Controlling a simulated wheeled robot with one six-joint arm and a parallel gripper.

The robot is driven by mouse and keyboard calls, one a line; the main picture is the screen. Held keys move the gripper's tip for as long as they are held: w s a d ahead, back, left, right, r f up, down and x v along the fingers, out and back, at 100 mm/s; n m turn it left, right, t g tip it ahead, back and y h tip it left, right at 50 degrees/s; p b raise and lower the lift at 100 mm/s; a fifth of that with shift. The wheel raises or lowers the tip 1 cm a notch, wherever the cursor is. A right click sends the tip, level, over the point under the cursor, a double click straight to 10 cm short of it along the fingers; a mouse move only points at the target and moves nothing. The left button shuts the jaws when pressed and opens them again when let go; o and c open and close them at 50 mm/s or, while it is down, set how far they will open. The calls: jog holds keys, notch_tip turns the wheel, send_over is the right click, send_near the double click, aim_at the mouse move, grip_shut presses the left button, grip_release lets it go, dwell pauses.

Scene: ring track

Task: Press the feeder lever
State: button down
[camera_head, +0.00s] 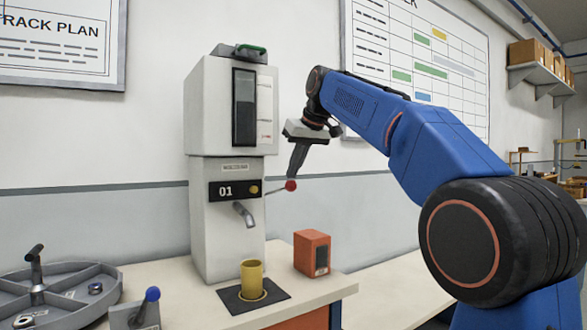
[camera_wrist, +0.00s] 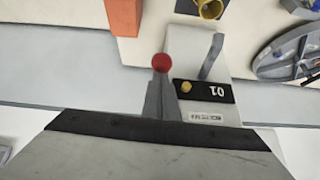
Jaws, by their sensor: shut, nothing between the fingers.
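The feeder (camera_head: 222,175) is a tall white-grey machine on the bench, with a dark window, a black panel marked 01 and a grey spout. Its lever is a thin rod on the right side ending in a red ball (camera_head: 290,185); the red ball also shows in the wrist view (camera_wrist: 162,62). My gripper (camera_head: 293,174) is shut and points down, its tip right at the red ball. Touching or just apart, I cannot tell. In the wrist view the fingers (camera_wrist: 161,80) end just by the ball. A yellow cup (camera_head: 251,278) stands under the spout on a dark mat.
An orange box (camera_head: 311,253) stands on the bench right of the cup. A grey round tray (camera_head: 62,295) with metal parts and a blue-knobbed lever (camera_head: 152,295) are at the left. Wall boards hang behind. Air right of the feeder holds only my arm.

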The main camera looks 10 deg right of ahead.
jog(key=shift+s+d+f+t, duration=0.1)
jog(key=shift+s+f+t, duration=0.2)
jog(key=shift+f, duration=0.3)
jog(key=shift+s+d+f+t, duration=0.1)
jog(key=shift+s+f+t, duration=0.2)
jog(key=shift+f, duration=0.25)
notch_tip(320, 180, down, 9)
jog(key=s+t, duration=0.1)
jog(key=shift+s+d+y, duration=0.2)
jog(key=shift+y, duration=0.2)
jog(key=shift+f, duration=0.2)
jog(key=v, duration=1.3)
jog(key=shift+s+r+t, duration=0.2)
jog(key=shift+s+t, duration=0.1)
jog(key=shift+d+r, duration=0.1)
